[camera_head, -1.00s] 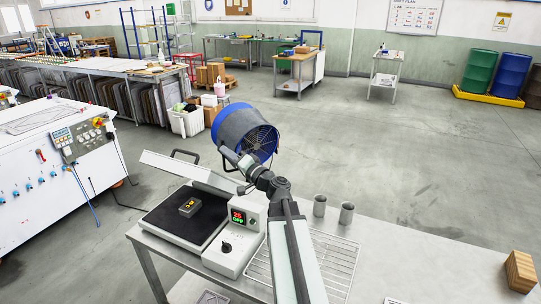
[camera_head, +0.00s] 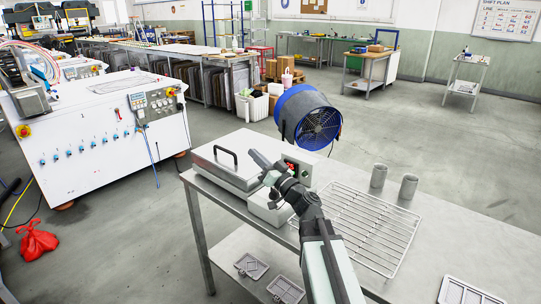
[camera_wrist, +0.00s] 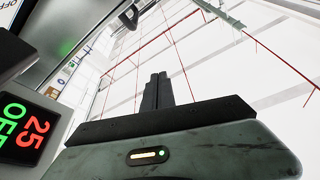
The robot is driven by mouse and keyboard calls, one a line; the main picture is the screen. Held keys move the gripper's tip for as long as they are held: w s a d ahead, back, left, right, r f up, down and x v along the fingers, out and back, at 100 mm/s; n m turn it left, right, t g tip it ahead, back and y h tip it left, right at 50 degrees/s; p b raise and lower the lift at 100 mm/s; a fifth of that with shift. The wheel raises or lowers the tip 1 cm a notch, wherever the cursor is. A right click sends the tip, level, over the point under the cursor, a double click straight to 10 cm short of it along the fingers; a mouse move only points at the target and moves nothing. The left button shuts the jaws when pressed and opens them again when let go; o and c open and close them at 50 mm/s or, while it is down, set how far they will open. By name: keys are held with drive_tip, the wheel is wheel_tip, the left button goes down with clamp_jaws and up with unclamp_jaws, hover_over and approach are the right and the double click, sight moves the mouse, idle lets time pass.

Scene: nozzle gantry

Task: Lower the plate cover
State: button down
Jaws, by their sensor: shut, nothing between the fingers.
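The plate cover (camera_head: 242,143) is a pale, flat lid with a black handle (camera_head: 226,156). In the head view it lies down and roughly level over its heating unit, and the dark plate and the yellow-marked block are hidden. I cannot tell whether a small gap stays at its edge. My gripper (camera_head: 257,158) is at the cover's right side, close to its top; contact is unclear. In the wrist view its dark fingers (camera_wrist: 155,92) are together and empty. The control box display (camera_wrist: 24,130) there reads 25 and OFF.
A wire rack (camera_head: 368,228) and two grey cups (camera_head: 379,176) (camera_head: 408,187) stand on the bench right of the unit. A blue fan (camera_head: 308,118) stands behind the bench. A white machine (camera_head: 95,130) is at the left. The bench's right part is mostly clear.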

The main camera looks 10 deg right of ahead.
drive_tip(key=shift+s+a+f+b, duration=0.15)
drive_tip(key=shift+f+b, duration=0.15)
drive_tip(key=shift+f, duration=0.3)
